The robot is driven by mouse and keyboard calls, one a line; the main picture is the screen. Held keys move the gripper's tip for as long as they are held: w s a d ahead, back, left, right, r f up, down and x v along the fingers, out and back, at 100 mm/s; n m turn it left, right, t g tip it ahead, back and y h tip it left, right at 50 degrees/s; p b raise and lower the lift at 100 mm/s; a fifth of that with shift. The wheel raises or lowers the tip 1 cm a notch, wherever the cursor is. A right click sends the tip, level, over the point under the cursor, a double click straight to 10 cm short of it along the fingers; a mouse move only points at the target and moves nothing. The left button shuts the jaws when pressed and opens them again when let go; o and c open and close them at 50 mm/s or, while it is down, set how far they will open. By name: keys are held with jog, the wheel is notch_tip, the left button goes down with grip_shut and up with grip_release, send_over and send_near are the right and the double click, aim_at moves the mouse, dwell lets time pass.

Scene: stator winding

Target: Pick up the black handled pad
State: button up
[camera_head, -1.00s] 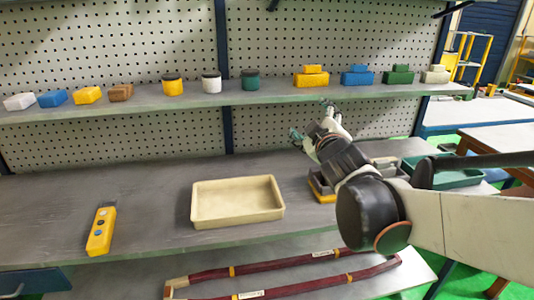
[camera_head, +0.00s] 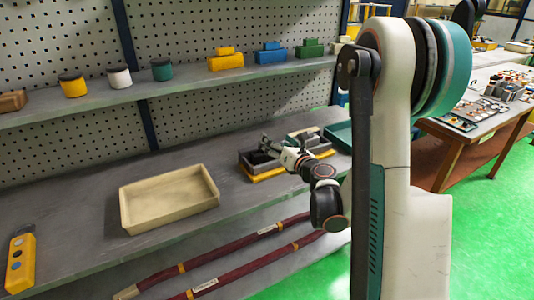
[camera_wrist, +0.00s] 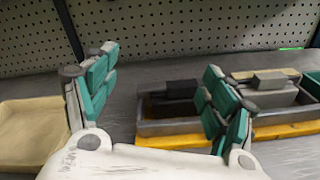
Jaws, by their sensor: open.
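The black handled pad (camera_wrist: 168,92) sits in the left compartment of a grey two-compartment tray (camera_wrist: 170,127) with a yellow base. A light grey handled pad (camera_wrist: 268,94) sits in the right compartment. My gripper (camera_wrist: 158,85) is open and empty, with its green-padded fingers spread wide. In the wrist view the black pad lies beyond and between the fingers, nearer the right finger, which hides part of the tray. In the head view my gripper (camera_head: 272,146) is just above the tray (camera_head: 268,172), and it partly hides the pads.
An empty beige bin (camera_head: 168,202) stands left of the tray. A yellow device with buttons (camera_head: 20,262) lies at the far left. A green bin (camera_head: 340,136) is right of the tray. A shelf (camera_head: 180,92) with small blocks and jars runs above, against the pegboard.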

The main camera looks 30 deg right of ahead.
aim_at(257, 157)
jog(key=s+d+f+n+g, duration=0.1)
jog(key=s+d+f+n, duration=0.2)
jog(key=f, duration=0.4)
jog(key=shift+n, duration=0.4)
jog(key=w, duration=0.3)
jog(key=w+f+b, duration=0.1)
jog(key=w, duration=0.5)
jog(key=shift+f+b, duration=0.25)
jog(key=shift+b, duration=0.1)
jog(key=shift+w+d+f+b, duration=0.15)
jog(key=shift+w+b, duration=0.45)
jog(key=shift+w, duration=0.85)
jog(key=shift+w+d+f+b, duration=0.15)
jog(key=shift+w+b, duration=0.4)
jog(key=shift+w, duration=0.85)
jog(key=shift+a, duration=0.1)
jog(key=c, duration=1.5)
jog(key=shift+r, duration=0.1)
